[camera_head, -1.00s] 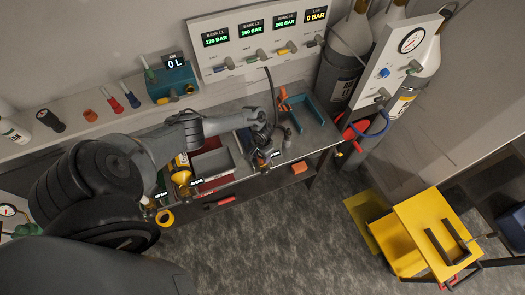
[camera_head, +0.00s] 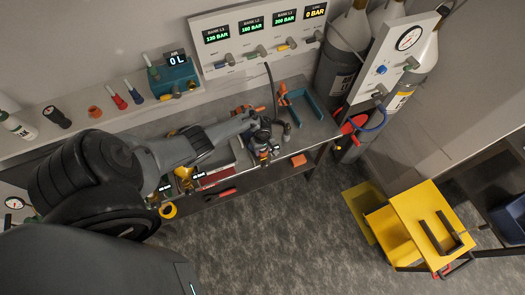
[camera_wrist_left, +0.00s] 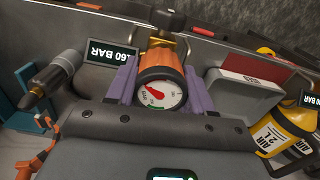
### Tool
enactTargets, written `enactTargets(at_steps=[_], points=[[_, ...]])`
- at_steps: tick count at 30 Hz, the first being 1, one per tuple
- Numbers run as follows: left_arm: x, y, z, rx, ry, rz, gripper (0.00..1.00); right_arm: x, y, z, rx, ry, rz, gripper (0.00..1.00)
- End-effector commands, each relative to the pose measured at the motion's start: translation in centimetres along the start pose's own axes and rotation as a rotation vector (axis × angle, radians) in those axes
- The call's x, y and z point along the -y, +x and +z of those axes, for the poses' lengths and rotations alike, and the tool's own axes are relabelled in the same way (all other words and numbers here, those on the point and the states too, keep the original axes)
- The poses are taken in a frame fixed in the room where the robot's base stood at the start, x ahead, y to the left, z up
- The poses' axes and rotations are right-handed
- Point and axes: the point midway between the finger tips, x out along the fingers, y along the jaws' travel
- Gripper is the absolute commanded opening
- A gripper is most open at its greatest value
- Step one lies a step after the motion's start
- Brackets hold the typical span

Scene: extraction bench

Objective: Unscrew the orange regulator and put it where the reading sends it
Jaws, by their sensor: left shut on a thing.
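The orange regulator (camera_wrist_left: 160,65) fills the middle of the left wrist view, with its round white gauge (camera_wrist_left: 158,94) facing the camera. My left gripper (camera_head: 262,140) is over the bench near the hose. In the left wrist view the purple jaws (camera_wrist_left: 158,98) are shut on the regulator, one on each side. A small display (camera_wrist_left: 107,52) marked in BAR is beside it. In the head view the wrist and nearby parts crowd the regulator, and I cannot make it out clearly. The gauge reading is too small to tell. My right gripper is not in view.
The wall panel (camera_head: 230,25) shows bank readings of 120, 180 and 200 BAR and a line at 0 BAR. A teal bracket (camera_head: 302,97) is right of the gripper. A yellow-labelled air bottle (camera_wrist_left: 280,132) and a yellow cart (camera_head: 425,222) stand clear. Grey floor is open in front.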

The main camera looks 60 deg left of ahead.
Motion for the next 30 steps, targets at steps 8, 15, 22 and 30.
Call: enactTargets(at_steps=[8,15,22,30], points=[[0.02,0.00,-0.04,-0.001,0.003,-0.001,0.79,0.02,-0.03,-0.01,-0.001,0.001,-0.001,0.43],[-0.01,-0.02,-0.05,-0.001,0.009,0.000,0.79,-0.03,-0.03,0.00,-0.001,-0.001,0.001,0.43],[-0.04,0.00,-0.11,-0.002,0.238,0.000,0.79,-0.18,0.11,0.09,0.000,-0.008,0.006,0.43],[-0.03,0.11,-0.13,-0.003,0.788,0.000,0.79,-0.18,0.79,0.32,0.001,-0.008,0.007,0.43]])
